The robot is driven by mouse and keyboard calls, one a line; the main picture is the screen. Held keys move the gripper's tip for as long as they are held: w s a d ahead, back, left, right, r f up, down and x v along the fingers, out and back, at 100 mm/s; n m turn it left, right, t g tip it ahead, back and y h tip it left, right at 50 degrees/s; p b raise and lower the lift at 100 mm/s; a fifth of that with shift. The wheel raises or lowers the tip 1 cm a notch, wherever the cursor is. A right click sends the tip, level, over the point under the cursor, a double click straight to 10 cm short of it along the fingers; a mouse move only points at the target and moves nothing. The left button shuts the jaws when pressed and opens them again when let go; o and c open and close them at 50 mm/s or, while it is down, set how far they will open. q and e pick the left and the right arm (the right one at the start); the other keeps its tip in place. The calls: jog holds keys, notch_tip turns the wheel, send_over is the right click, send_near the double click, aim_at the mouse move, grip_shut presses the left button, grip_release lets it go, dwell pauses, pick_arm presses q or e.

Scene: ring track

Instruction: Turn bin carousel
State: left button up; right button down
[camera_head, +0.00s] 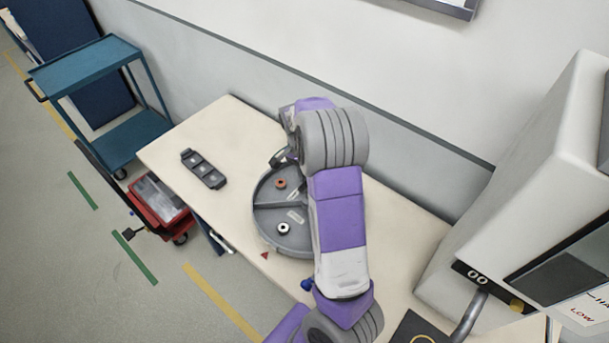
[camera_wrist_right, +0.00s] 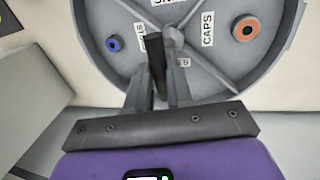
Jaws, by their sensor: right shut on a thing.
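The bin carousel (camera_head: 262,216) is a round grey tray with dividers and white labels, standing on the table and partly hidden by my right arm. It holds an orange ring (camera_head: 280,183) and a white ring with a dark centre (camera_head: 283,229). In the right wrist view the carousel (camera_wrist_right: 110,75) fills the top, with a blue ring (camera_wrist_right: 114,43) and an orange ring (camera_wrist_right: 247,29) beside a "CAPS" label. My right gripper (camera_wrist_right: 157,90) is shut on a dark upright handle (camera_wrist_right: 156,60) near the carousel's rim. My left gripper is in neither view.
A small red triangle (camera_head: 264,255) lies on the table (camera_head: 165,150) near the carousel. A dark tray with compartments (camera_head: 203,168) lies to the left. A large white machine (camera_head: 530,170) stands at right. A wall runs behind; a blue cart (camera_head: 85,65) stands left.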

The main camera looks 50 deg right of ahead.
jog(key=shift+d, duration=0.1)
jog(key=c, duration=1)
grip_release()
jog(key=shift+w+r+p, duration=0.15)
jog(key=shift+w+r, duration=0.1)
jog(key=shift+r, duration=1)
jog(key=shift+w+r+p, duration=0.15)
jog(key=shift+w+r, duration=0.1)
jog(key=shift+r, duration=1)
jog(key=shift+w+r+p, duration=0.15)
jog(key=shift+w+r, duration=0.1)
jog(key=shift+r, duration=1)
